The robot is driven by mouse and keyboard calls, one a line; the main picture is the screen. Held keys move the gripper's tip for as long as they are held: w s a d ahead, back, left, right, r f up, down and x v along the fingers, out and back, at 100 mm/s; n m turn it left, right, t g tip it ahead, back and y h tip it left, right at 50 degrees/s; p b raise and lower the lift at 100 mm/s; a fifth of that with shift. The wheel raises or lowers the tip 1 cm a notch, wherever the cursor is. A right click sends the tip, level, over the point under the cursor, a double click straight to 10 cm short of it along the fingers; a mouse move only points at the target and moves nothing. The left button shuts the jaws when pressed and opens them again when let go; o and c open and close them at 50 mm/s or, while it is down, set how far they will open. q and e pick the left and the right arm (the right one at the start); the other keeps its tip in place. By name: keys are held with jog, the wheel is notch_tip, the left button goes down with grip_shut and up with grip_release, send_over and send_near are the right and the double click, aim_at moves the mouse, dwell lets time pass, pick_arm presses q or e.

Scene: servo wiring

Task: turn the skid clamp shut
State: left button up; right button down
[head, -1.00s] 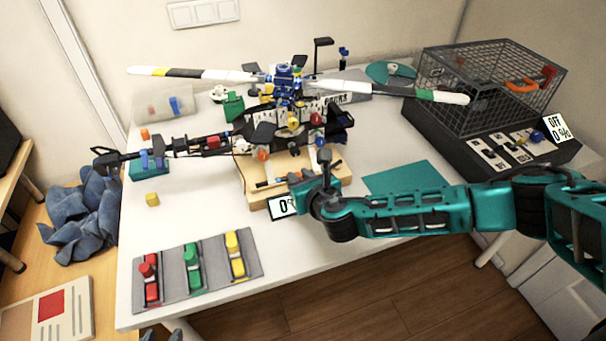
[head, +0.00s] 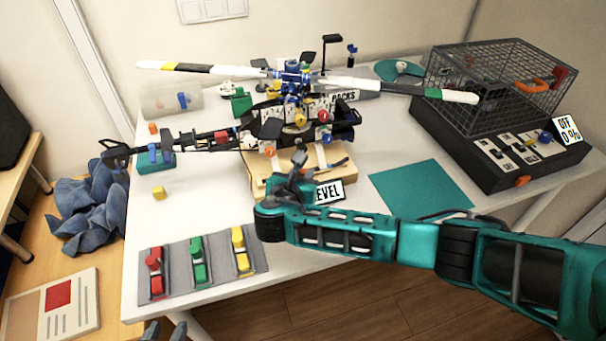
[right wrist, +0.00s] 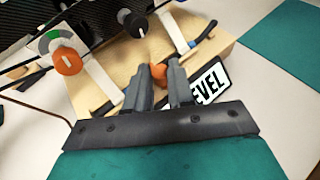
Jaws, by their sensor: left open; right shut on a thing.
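The skid clamp's orange knob (right wrist: 157,71) shows between the fingertips in the right wrist view, at the edge of the wooden stand (right wrist: 215,42). My right gripper (right wrist: 161,76) is shut on it. In the head view my right gripper (head: 297,165) is at the stand's front and hides the knob. The model helicopter (head: 293,110) is above the stand, its dark skid tubes over the wood with pale straps across the board. My left gripper (head: 164,331) is open and empty at the bottom edge, in front of the table.
A card reading LEVEL (head: 329,192) is beside my right gripper, partly covered. A grey mat (head: 178,262) with red, green and yellow clips lies front left. A teal mat (head: 420,189) lies flat to the right. A wire cage (head: 495,85) stands at the back right.

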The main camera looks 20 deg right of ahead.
jog(key=shift+w+d+r, duration=0.15)
jog(key=shift+r, duration=0.05)
jog(key=c, duration=1.4)
grip_release()
jog(key=o, duration=0.4)
jog(key=shift+f, duration=0.15)
jog(key=shift+s+a, duration=0.25)
jog(key=shift+s, duration=0.1)
jog(key=v, duration=1.2)
jog(key=shift+s+a, duration=0.1)
jog(key=shift+a, duration=0.05)
